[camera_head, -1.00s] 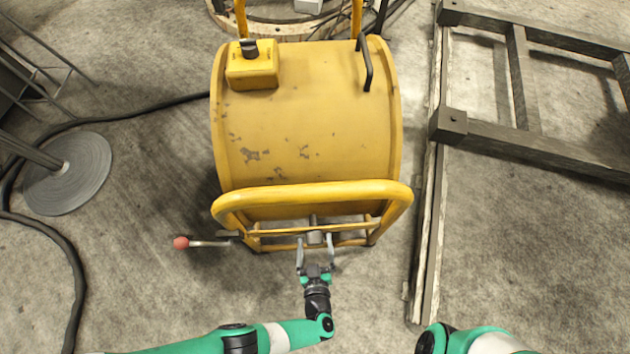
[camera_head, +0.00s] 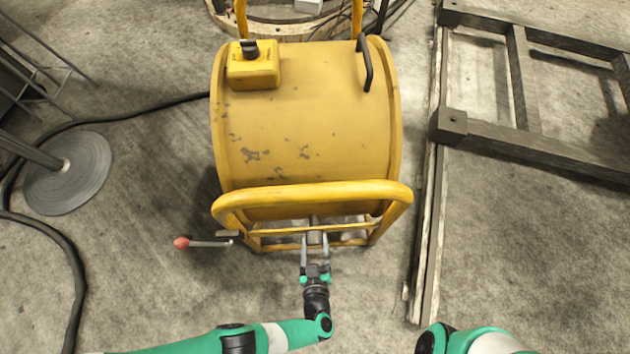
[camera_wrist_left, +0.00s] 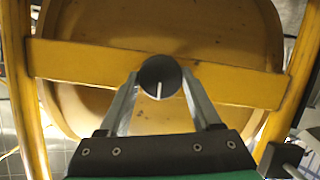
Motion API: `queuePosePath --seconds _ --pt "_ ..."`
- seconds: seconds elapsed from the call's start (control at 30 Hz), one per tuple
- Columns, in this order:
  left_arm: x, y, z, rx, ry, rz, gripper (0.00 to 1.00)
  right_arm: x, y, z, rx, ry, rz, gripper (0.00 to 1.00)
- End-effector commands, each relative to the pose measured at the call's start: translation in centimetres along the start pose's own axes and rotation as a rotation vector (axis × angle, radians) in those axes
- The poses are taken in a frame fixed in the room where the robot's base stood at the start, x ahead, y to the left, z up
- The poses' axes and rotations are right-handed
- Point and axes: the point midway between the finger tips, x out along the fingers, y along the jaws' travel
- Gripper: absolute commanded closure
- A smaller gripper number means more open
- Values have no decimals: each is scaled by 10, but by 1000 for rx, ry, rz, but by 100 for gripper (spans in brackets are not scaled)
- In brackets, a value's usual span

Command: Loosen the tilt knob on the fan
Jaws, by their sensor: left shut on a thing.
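The fan (camera_head: 300,130) is a big yellow drum in a yellow tube frame on the concrete floor. The tilt knob (camera_wrist_left: 160,77) is a dark round knob with a white line, in front of the frame's yellow crossbar (camera_wrist_left: 240,86) in the left wrist view. In the head view the knob (camera_head: 315,238) is a small grey cylinder below the front tube. My left gripper (camera_head: 315,250) is shut on the knob, one finger on each side; its fingers (camera_wrist_left: 160,84) also show in the wrist view. My right gripper is out of view; only part of that arm shows at bottom right.
A lever with a red ball end (camera_head: 182,242) sticks out left of the frame. A round grey base (camera_head: 75,175) and a black cable (camera_head: 150,108) lie at left. A dark wooden frame (camera_head: 540,145) stands at right.

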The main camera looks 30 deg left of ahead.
Motion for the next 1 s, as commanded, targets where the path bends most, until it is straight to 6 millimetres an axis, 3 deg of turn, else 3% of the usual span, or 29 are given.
queuePosePath --seconds 0.7,1.0 --pt "1 -5 1 -427 -23 171 90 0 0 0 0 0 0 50" --pt "1 -5 1 -530 -30 212 90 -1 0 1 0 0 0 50"
